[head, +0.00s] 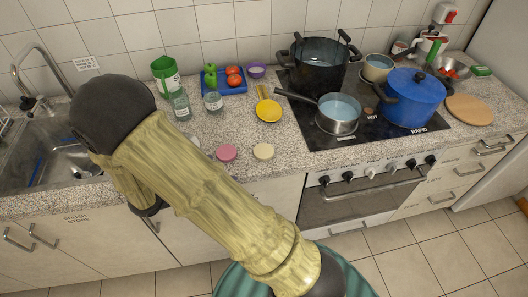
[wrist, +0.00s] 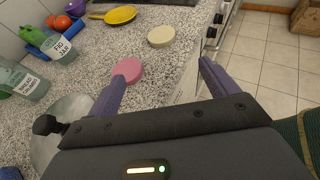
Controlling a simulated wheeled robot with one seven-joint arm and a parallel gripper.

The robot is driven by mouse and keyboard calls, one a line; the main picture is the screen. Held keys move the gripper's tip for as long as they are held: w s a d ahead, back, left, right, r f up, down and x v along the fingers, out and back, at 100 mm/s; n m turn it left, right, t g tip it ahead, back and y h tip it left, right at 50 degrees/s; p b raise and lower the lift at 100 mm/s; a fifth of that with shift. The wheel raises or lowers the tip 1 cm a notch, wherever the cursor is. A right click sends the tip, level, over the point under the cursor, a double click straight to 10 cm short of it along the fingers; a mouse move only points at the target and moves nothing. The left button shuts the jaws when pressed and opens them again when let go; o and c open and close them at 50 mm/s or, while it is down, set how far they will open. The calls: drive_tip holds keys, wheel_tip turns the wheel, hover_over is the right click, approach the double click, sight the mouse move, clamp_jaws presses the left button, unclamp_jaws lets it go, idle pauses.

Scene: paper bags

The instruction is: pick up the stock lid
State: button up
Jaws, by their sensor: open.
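A round grey lid (wrist: 75,107) with a black knob (wrist: 46,124) lies on the speckled counter at the lower left of the wrist view, partly covered by my gripper. It looks like the stock lid, but I see no label on it. In the head view my arm hides most of that spot. My gripper (wrist: 162,70) is open and empty, its two purple fingers spread over the counter's front edge. The lid is to the left of the left finger, not between the fingers.
A pink disc (head: 227,152) and a cream disc (head: 263,151) lie near the counter's front edge. Glass jars (head: 213,102), a blue tray (head: 233,89) and a yellow pan (head: 268,110) stand behind. The hob holds a black pot (head: 318,72), a saucepan (head: 339,112) and a blue pot (head: 411,100).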

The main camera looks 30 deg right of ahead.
drive_tip(key=shift+d, duration=0.1)
drive_tip(key=p, duration=0.2)
approach(263, 151)
drive_tip(key=x, duration=0.2)
drive_tip(key=shift+w+d+f, duration=0.15)
drive_tip(key=shift+d+f, duration=0.1)
drive_tip(key=shift+f, duration=0.05)
drive_tip(key=shift+p+x, duration=0.85)
drive_tip(key=shift+x, duration=1.6)
drive_tip(key=shift+d+r, duration=0.15)
drive_tip(key=shift+d, duration=0.05)
drive_tip(key=c, duration=1)
